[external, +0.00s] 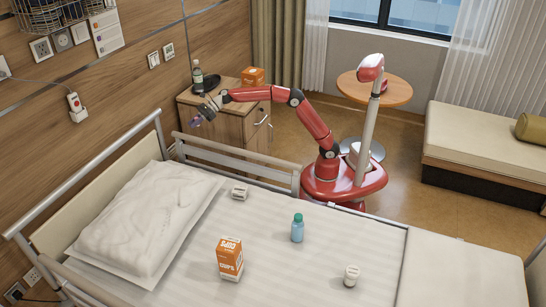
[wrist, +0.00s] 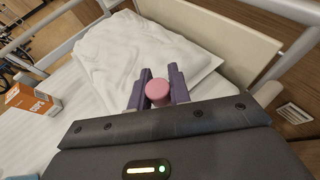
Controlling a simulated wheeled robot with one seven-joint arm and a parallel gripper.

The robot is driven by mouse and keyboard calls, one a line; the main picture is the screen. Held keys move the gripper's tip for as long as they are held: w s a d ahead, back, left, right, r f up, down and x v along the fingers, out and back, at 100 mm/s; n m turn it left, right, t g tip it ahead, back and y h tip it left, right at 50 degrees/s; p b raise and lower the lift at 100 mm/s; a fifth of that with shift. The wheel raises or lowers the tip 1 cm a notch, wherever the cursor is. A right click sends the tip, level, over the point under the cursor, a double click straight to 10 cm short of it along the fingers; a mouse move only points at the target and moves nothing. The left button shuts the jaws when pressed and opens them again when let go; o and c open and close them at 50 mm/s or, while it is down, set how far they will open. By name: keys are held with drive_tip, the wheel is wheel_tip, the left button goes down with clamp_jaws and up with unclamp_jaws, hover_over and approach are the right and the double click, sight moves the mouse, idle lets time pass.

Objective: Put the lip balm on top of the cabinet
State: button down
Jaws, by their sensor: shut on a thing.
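My gripper (external: 196,119), with purple fingers, is at the front left of the wooden cabinet (external: 230,128), by its near top edge. In the wrist view my gripper (wrist: 159,82) is shut on a small pink round-ended thing (wrist: 158,93), which I take to be the lip balm. It sits between the two fingers, and its lower part is hidden.
The bed rail (external: 236,158) runs close by. On the bed are a pillow (external: 150,215), an orange cups box (external: 230,258) and a blue bottle (external: 297,229).

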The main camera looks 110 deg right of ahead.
drive_tip(key=s+d+r+m+h+p, duration=0.1)
drive_tip(key=s+d+r+m+h, duration=0.2)
drive_tip(key=s+d, duration=0.7)
drive_tip(key=s+d+r+m+g+h+p, duration=0.1)
drive_tip(key=s+d+r+m+h, duration=0.25)
drive_tip(key=d, duration=1.15)
drive_tip(key=s+d+r+m+h+p, duration=0.1)
drive_tip(key=s+d+r+m+h, duration=0.15)
drive_tip(key=s+d, duration=0.8)
drive_tip(key=shift+n+h, duration=0.3)
drive_tip(key=w+f+b, duration=0.1)
drive_tip(key=f, duration=0.3)
drive_tip(key=d+f+b, duration=0.1)
drive_tip(key=f+b, duration=0.1)
drive_tip(key=f, duration=0.3)
drive_tip(key=w+d+f+b, duration=0.1)
drive_tip(key=f, duration=0.4)
drive_tip(key=shift+w+d, duration=0.15)
drive_tip(key=shift+w, duration=0.2)
drive_tip(key=shift+f+b, duration=1.3)
drive_tip(key=shift+f, duration=1.15)
drive_tip(key=shift+f, duration=0.15)
drive_tip(key=c, duration=1.3)
unclamp_jaws()
